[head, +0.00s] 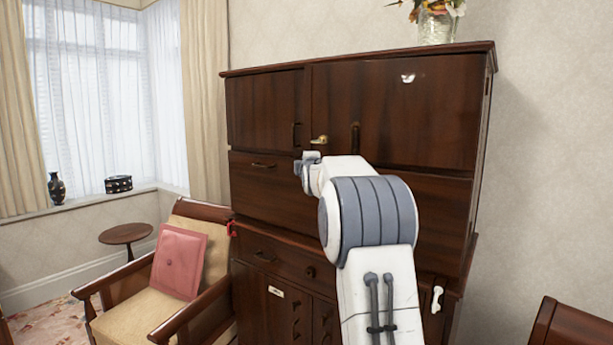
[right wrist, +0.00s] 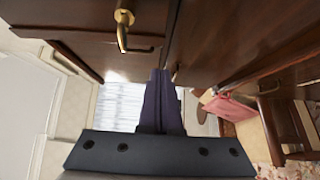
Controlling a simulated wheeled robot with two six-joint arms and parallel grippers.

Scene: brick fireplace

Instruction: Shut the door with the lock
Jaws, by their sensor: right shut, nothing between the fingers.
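The dark wooden cabinet (head: 395,110) fills the middle of the head view. Its upper right door (head: 430,115) has a brass lever lock (head: 319,140) near its left edge and a dark pull handle (head: 355,137). The upper left door (head: 262,110) is beside it. I cannot tell whether either door stands slightly ajar. My right gripper (head: 303,168) is just below and left of the lock, in front of the cabinet. In the right wrist view its fingers (right wrist: 160,80) are together and empty, with the brass lock (right wrist: 123,30) above and left of them. My left gripper is out of view.
Drawers and lower doors sit under the upper doors. An armchair with a pink cushion (head: 180,262) stands close at the cabinet's left. A flower vase (head: 437,25) stands on top. A small round table (head: 125,235) is by the window.

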